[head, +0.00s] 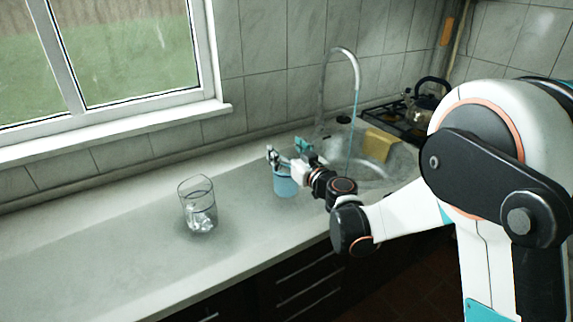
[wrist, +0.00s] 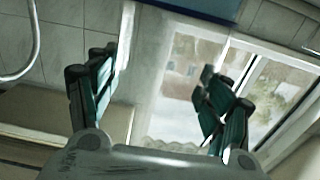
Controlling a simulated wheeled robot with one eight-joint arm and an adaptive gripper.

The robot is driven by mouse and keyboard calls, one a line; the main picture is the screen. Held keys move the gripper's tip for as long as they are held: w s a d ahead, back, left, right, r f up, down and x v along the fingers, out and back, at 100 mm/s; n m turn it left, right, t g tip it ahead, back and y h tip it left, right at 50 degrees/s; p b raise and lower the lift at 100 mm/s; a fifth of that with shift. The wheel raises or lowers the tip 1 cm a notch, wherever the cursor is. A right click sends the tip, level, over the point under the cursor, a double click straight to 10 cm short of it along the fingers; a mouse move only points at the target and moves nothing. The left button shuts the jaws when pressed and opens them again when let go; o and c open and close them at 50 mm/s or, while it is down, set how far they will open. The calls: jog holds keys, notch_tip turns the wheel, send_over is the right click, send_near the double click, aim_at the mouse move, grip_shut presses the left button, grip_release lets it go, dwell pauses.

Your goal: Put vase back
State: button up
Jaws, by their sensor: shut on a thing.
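A light-blue cup-like vessel (head: 286,183) is at my gripper (head: 287,156), on or just above the counter in front of the sink. My gripper's fingers are at its upper part, and I take it as the thing held. In the wrist view, the dark green fingers of my gripper (wrist: 160,95) stand apart, with a pale, blurred, see-through area between them. I cannot make out the grip clearly there. A clear glass vase (head: 199,207) with pale pieces low inside stands upright on the counter to the left, apart from my gripper.
The grey counter (head: 110,245) is clear left of the glass vase. Behind my gripper are a curved tap (head: 356,75) and a sink (head: 400,160) with a yellow cloth (head: 378,145). A kettle (head: 432,90) stands on the stove. The window (head: 130,50) is at the back left.

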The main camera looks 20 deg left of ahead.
jog(key=shift+f+b, duration=0.65)
jog(key=shift+f, duration=1.4)
jog(key=o, duration=2)
jog(key=p+v, duration=0.2)
jog(key=v, duration=1)
